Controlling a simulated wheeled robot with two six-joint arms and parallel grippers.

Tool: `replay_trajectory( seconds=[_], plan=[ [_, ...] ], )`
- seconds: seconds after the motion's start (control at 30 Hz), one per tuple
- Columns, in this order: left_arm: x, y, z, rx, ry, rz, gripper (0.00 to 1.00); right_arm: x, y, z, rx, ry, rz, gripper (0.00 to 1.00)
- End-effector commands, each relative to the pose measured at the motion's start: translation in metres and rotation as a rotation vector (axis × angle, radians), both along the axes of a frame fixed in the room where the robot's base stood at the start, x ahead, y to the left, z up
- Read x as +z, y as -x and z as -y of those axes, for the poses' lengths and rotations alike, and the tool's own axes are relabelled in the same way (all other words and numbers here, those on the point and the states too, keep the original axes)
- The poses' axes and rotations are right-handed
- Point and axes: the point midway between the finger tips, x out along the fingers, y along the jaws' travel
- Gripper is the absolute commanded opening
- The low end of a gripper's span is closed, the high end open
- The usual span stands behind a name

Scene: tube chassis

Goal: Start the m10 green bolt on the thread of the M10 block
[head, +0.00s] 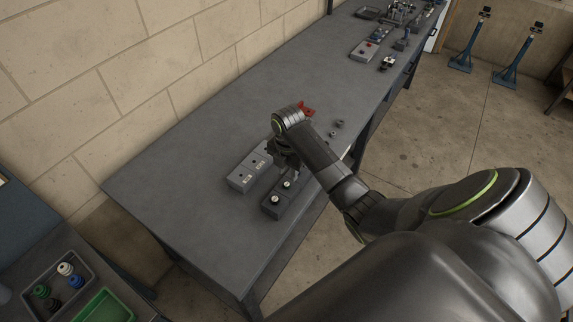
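A lighter grey block (240,183) with small labels and dark holes lies on the grey workbench. A darker block (271,211) with two pale round spots on its top lies just to its right. The labels are too small to read, so I cannot tell which is the M10 block. My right gripper (284,166) points down at the far end of these blocks. Its fingers are dark and partly hidden by my wrist, so I cannot tell whether they hold anything. I cannot make out the green bolt at the gripper. My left gripper is not in view.
A red object (308,111) and small loose parts (339,124) lie beyond my wrist. A dark tray (88,268) at lower left holds green, white, blue and black pieces beside a green tray (103,308). The bench's near left part is clear. More fixtures stand at its far end.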

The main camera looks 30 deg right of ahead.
Motion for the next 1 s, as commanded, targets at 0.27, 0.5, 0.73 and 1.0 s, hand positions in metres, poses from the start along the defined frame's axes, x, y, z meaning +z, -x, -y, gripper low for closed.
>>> replay_trajectory(
  seconds=[0.27, 0.5, 0.73, 1.0],
  plan=[
    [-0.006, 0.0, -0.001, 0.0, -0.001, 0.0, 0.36, 0.001, -0.007, 0.0, 0.063, -0.005, -0.01, 0.32],
    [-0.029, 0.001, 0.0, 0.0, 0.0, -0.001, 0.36, -0.018, -0.007, 0.0, 0.061, -0.004, -0.009, 0.32],
    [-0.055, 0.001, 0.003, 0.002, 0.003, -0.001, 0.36, -0.041, -0.007, 0.0, 0.061, -0.004, -0.009, 0.32],
    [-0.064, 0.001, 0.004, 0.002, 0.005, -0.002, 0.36, -0.061, -0.007, 0.001, 0.06, -0.004, -0.009, 0.32]
  ],
)
